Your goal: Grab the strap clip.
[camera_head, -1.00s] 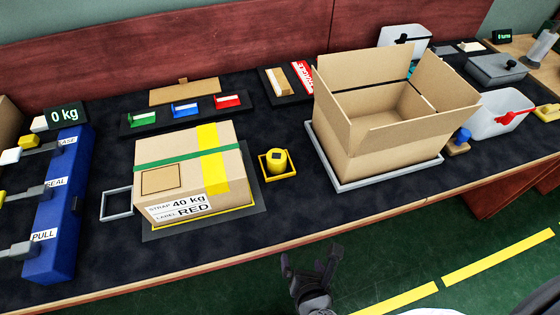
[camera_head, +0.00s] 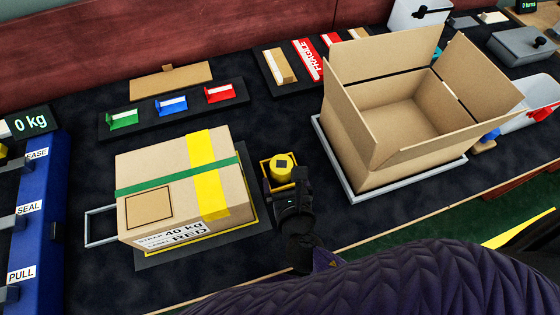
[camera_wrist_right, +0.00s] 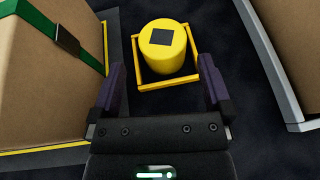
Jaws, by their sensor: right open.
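A yellow cylinder (camera_head: 282,168) with a dark square on top stands in a square yellow frame, to the right of the strapped carton; it is the likely strap clip, though no label confirms this. It also shows in the right wrist view (camera_wrist_right: 162,50), ahead of the fingers. My right gripper (camera_head: 287,184) is open and empty at the near side of the frame; its fingers (camera_wrist_right: 160,84) are spread wide, short of the cylinder. A dark buckle (camera_wrist_right: 67,40) sits on the carton's green strap (camera_head: 170,178). My left gripper is out of view.
The closed carton (camera_head: 165,210) with yellow tape stands close on the left. An open carton (camera_head: 375,145) on a grey-framed base stands on the right. Green, blue and red pieces lie on a rack (camera_head: 180,118) behind. A blue lever unit (camera_head: 45,220) is at far left.

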